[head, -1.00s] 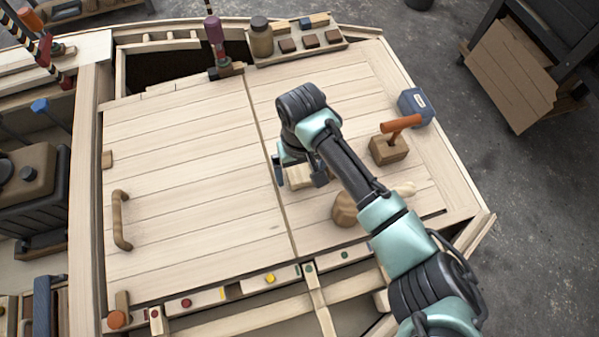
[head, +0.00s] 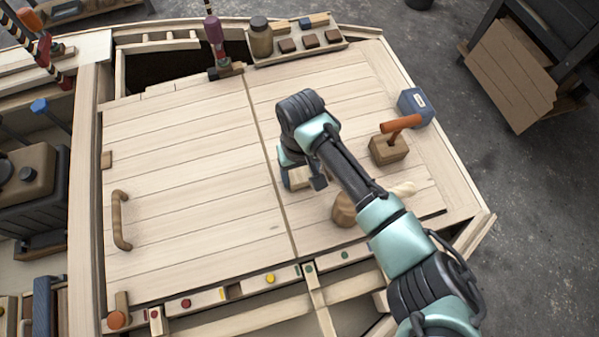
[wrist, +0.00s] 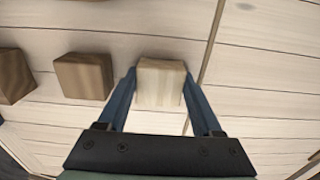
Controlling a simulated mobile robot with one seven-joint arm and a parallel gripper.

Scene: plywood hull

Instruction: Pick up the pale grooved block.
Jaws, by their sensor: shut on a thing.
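The pale block (head: 299,179) is on or just above the right half of the light plank deck, close to the seam. My gripper (head: 303,182) points down at it, with a finger on either side. In the wrist view the block (wrist: 161,84) sits between my two blue fingers (wrist: 160,90), which are shut on its sides. Its grooves are not clear at this size. I cannot tell whether its underside touches the deck. My arm hides part of the deck to its right.
A brown block with an orange-handled tool (head: 388,149) stands right of my gripper, beside a blue box (head: 415,106). A rounded wooden mallet (head: 345,209) lies partly behind my arm. A tray of small blocks (head: 300,46) is at the back. The deck's left half (head: 190,170) is mostly clear.

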